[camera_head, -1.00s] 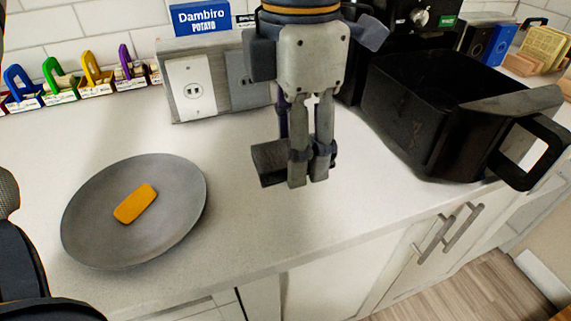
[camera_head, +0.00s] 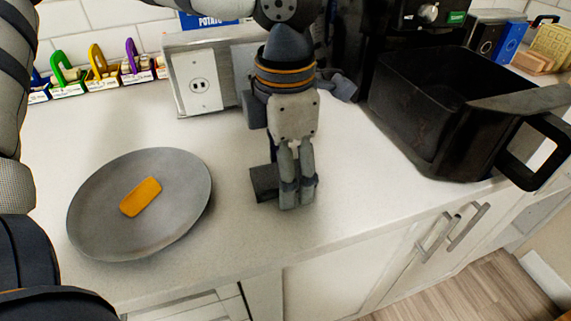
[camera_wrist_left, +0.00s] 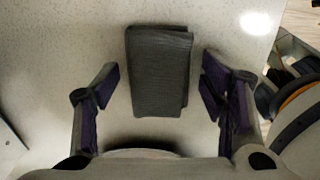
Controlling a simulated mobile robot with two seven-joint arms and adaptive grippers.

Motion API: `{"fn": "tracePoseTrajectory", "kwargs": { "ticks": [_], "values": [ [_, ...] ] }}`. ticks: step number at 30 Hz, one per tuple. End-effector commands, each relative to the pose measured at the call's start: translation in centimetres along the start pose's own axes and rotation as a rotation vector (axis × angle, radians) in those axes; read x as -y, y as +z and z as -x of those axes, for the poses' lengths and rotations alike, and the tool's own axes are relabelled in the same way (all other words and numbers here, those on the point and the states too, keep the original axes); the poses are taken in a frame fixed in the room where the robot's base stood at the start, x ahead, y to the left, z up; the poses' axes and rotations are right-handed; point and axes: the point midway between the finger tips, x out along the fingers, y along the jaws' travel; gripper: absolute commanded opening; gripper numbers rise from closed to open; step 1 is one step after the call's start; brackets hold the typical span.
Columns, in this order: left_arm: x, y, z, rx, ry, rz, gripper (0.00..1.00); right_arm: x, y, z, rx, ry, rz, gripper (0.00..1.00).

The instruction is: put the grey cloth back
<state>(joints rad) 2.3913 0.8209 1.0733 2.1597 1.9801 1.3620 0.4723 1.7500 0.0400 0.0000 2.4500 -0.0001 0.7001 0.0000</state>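The folded dark grey cloth (camera_head: 263,182) is low over or on the counter, between the plate and the black drawer. In the left wrist view the cloth (camera_wrist_left: 158,72) lies between the two fingers of my left gripper (camera_wrist_left: 160,88), with a narrow strip of counter showing on each side. My left gripper (camera_head: 297,203) points down beside the cloth in the head view and hides part of it. Its fingers are apart. I cannot tell whether the cloth rests fully on the counter. My right gripper is not in view.
A grey plate (camera_head: 95,225) with an orange sponge-like block (camera_head: 141,197) is on the left. A black open drawer (camera_head: 425,120) with a handle stands at right. A grey outlet box (camera_head: 199,83) is behind. The counter's front edge is close.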

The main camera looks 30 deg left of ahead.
Motion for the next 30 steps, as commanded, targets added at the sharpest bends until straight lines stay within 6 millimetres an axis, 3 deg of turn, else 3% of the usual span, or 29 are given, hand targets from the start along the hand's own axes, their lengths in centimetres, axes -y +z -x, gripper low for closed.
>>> {"fn": "tracePoseTrajectory", "kwargs": {
  "ticks": [8, 11, 21, 25, 30],
  "values": [
    [0.0, 0.0, 0.3, 0.001, 0.000, 0.000, 0.67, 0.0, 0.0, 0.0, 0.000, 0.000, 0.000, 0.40],
    [-0.1, 0.1, 1.8, 0.004, 0.003, 0.002, 0.67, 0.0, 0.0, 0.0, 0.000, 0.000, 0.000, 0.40],
    [0.0, 0.1, 10.5, 0.003, 0.002, 0.000, 0.67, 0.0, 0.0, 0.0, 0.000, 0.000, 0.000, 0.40],
    [0.0, 0.0, 12.0, 0.000, 0.000, -0.001, 0.67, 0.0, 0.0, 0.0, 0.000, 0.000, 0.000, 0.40],
    [0.0, 0.0, 12.4, -0.001, -0.001, -0.002, 0.67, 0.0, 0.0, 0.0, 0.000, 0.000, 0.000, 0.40]
  ]
}}
